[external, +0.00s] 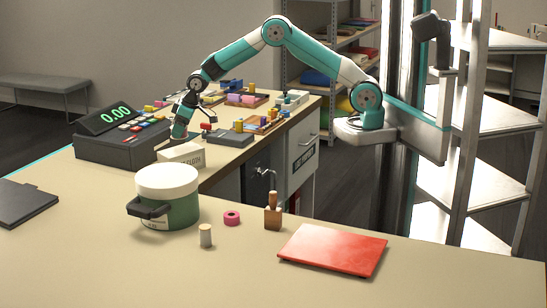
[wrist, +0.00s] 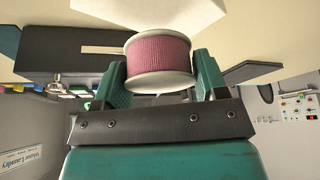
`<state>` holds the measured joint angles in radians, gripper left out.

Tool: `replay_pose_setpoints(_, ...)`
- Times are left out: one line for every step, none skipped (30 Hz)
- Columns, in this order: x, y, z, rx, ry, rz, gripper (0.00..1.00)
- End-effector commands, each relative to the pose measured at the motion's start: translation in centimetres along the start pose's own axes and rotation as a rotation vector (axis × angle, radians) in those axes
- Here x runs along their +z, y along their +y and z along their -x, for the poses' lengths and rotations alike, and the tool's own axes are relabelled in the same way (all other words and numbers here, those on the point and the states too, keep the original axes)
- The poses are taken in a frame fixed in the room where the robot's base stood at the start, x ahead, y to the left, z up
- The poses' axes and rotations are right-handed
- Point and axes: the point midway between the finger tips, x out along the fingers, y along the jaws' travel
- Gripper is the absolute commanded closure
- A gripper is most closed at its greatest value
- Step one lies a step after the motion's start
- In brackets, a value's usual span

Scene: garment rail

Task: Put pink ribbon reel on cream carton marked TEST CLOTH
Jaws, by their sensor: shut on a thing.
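My gripper (wrist: 160,88) is shut on the pink ribbon reel (wrist: 158,54), a mauve-pink winding between two pale flanges, held between the teal fingers in the wrist view. In the external view my gripper (external: 179,136) points down just behind and above the cream carton (external: 182,155). The carton lies by the till, and its printed face is too small to read surely. The reel cannot be made out in the external view. A pale surface (wrist: 150,10) lies beyond the reel in the wrist view; I cannot tell if it is the carton or if they touch.
A till (external: 118,140) stands left of the carton. A green pot with a cream lid (external: 167,180) stands in front of it. A pink ring (external: 232,218), a wooden block (external: 273,216), a small cylinder (external: 206,236) and a red folder (external: 333,249) lie nearer.

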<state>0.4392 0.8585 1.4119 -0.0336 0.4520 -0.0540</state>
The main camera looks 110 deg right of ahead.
Motion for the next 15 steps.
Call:
replay_pose_setpoints(0.1, 0.0, -0.3, 0.000, 0.000, 0.000, 0.57)
replay_pose_setpoints(0.2, 0.0, -0.5, 0.000, -0.001, 0.000, 0.57)
replay_pose_setpoints(0.5, 0.0, -1.0, 0.000, -0.002, 0.000, 0.57)
replay_pose_setpoints(0.7, 0.0, -1.4, 0.000, -0.004, 0.000, 0.57)
replay_pose_setpoints(0.9, 0.0, -1.9, 0.000, -0.003, 0.000, 0.57)
replay_pose_setpoints(1.2, 0.0, -2.5, 0.000, -0.004, 0.000, 0.57)
replay_pose_setpoints(1.3, 0.0, -2.9, 0.000, -0.003, 0.000, 0.57)
replay_pose_setpoints(1.5, 0.0, -3.3, 0.000, -0.002, 0.000, 0.57)
replay_pose_setpoints(1.7, 0.0, -3.6, 0.000, -0.002, 0.000, 0.57)
replay_pose_setpoints(1.7, 0.0, -3.8, 0.000, -0.001, 0.000, 0.57)
replay_pose_setpoints(1.8, 0.0, -4.0, 0.000, 0.000, 0.000, 0.57)
replay_pose_setpoints(1.8, 0.0, -4.1, 0.000, 0.001, 0.000, 0.57)
replay_pose_setpoints(1.8, 0.0, -4.1, 0.000, 0.002, 0.000, 0.57)
replay_pose_setpoints(1.8, 0.0, -4.2, 0.000, 0.002, 0.001, 0.57)
replay_pose_setpoints(1.8, 0.0, -4.2, 0.000, 0.002, 0.001, 0.57)
